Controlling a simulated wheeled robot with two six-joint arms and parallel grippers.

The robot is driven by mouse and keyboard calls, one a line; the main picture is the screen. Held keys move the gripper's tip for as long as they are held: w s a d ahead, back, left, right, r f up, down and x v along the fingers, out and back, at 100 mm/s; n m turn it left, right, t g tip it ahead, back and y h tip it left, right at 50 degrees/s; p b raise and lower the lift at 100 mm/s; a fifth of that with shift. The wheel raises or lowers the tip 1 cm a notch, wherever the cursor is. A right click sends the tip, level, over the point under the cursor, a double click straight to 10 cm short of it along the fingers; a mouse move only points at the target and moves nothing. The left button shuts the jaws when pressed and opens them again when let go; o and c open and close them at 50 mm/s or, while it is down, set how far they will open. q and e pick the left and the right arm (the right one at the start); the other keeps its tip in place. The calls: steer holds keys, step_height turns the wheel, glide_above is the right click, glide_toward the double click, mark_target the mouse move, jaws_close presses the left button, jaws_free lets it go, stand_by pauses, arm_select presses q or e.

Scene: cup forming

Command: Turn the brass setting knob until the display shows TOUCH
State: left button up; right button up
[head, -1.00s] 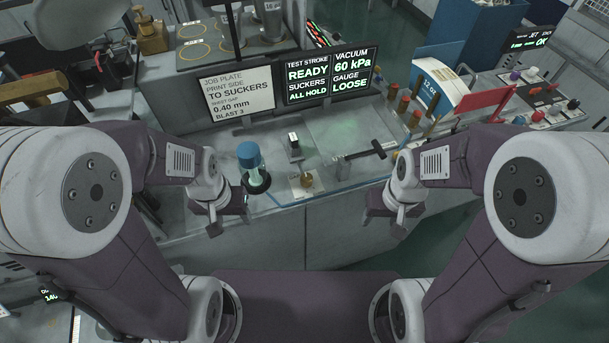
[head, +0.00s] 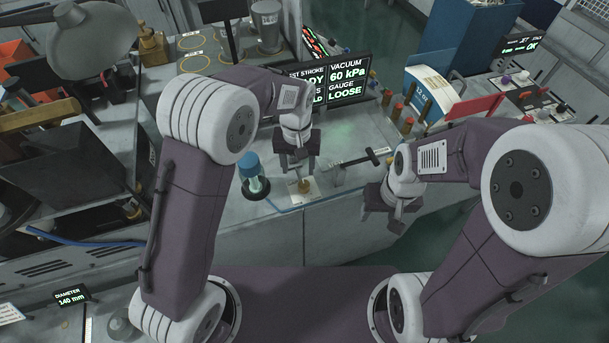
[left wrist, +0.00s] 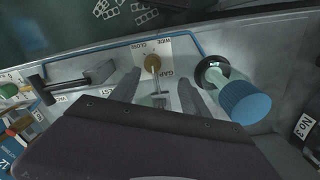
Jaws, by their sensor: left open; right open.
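The brass setting knob (head: 304,186) stands on a pale plate at the front of the bench. In the left wrist view the brass knob (left wrist: 152,62) sits just beyond my fingertips, beside the words WIDE, CLOSE and GAP. My left gripper (head: 297,167) is open and empty, behind and above the knob; its spread fingers (left wrist: 158,88) show in the left wrist view, not touching the knob. The display (head: 347,79) reads VACUUM 60 kPa, GAUGE LOOSE; its left part is partly hidden by my left arm. My right gripper (head: 385,214) is open and empty at the bench's front right.
A blue-capped cylinder (head: 250,168) stands left of the knob. A black T-handle (head: 370,157) lies to the right. A small lever (left wrist: 158,100) shows between my left fingers. Several orange-topped posts (head: 398,112) and a blue-white box (head: 430,90) stand further right.

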mark_target(304, 183)
arm_select(q)
steer(key=shift+w+d+r, duration=0.1)
steer(key=shift+w+d, duration=0.05)
steer(key=shift+d, duration=0.8)
step_height(304, 183, down, 8)
steer(key=shift+f+p, duration=0.25)
steer(key=shift+p, duration=0.9)
steer(key=shift+a+f, duration=0.2)
steer(key=shift+f, duration=0.1)
jaws_close()
